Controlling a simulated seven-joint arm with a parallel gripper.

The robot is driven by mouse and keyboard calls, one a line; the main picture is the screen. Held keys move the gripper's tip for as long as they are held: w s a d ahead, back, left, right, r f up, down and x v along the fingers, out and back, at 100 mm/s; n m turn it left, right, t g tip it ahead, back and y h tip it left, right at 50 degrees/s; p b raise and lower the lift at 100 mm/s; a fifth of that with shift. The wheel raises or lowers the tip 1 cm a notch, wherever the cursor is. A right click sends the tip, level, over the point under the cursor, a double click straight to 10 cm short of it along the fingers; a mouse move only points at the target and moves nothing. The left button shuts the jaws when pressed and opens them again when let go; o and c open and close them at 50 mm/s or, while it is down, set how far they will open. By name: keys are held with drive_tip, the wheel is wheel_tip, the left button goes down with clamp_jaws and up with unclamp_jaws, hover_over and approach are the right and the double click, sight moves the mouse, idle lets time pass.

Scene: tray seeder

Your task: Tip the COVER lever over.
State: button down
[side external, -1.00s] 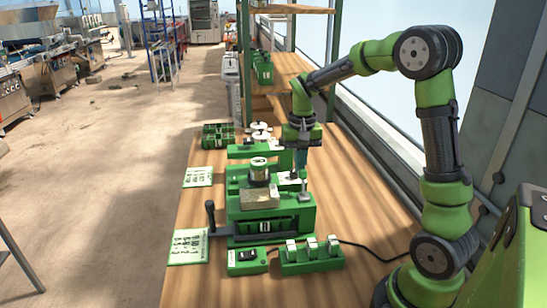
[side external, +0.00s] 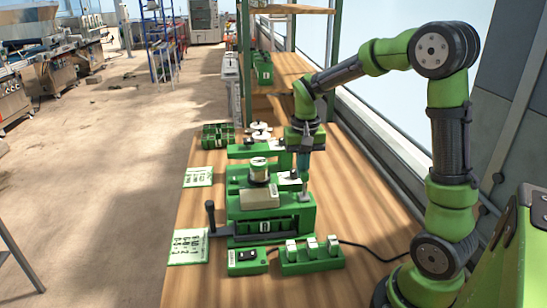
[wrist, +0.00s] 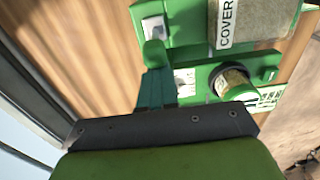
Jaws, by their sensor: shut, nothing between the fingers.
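The word COVER is on a white label (wrist: 226,22) on a bin of grainy material at the top of the wrist view. Left of it, a pale lever-like piece (wrist: 154,28) sits on a green plate; I cannot tell for sure that it is the COVER lever. My gripper (side external: 304,198) is shut and empty, pointing down by the right edge of the green seeder (side external: 275,226). In the wrist view its teal fingers (wrist: 157,88) reach toward the pale piece. I cannot tell whether they touch anything.
A black-knobbed handle (side external: 210,214) stands at the seeder's left. A jar (wrist: 235,82) stands on the machine. A switch box (side external: 247,262) and a block with three white rockers (side external: 311,258) lie in front.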

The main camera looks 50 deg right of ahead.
drive_tip(key=shift+s+a+f, duration=0.25)
drive_tip(key=shift+a+f, duration=0.05)
drive_tip(key=shift+f, duration=0.05)
drive_tip(key=shift+s+a, duration=0.55)
drive_tip(key=shift+a, duration=0.1)
drive_tip(key=shift+w+d+r, duration=0.15)
drive_tip(key=shift+d+r, duration=0.1)
drive_tip(key=shift+r, duration=0.3)
drive_tip(key=shift+w+d+r, duration=0.15)
drive_tip(key=shift+r, duration=0.75)
drive_tip(key=shift+w+d+r, duration=0.1)
drive_tip(key=shift+d+r, duration=0.05)
drive_tip(key=shift+r, duration=0.7)
drive_tip(key=shift+w+d+r, duration=0.15)
drive_tip(key=shift+r, duration=0.75)
drive_tip(key=s+a+r+n+t+y, duration=0.1)
drive_tip(key=s+a+n+t, duration=0.1)
drive_tip(key=s+a, duration=0.3)
drive_tip(key=s+a+r+n+t+y, duration=0.1)
drive_tip(key=s+a+r+n+t, duration=0.1)
drive_tip(key=s+a+t, duration=0.3)
drive_tip(key=s+a+n, duration=0.1)
drive_tip(key=a, duration=0.3)
drive_tip(key=shift+a+r, duration=0.25)
drive_tip(key=shift+a, duration=0.05)
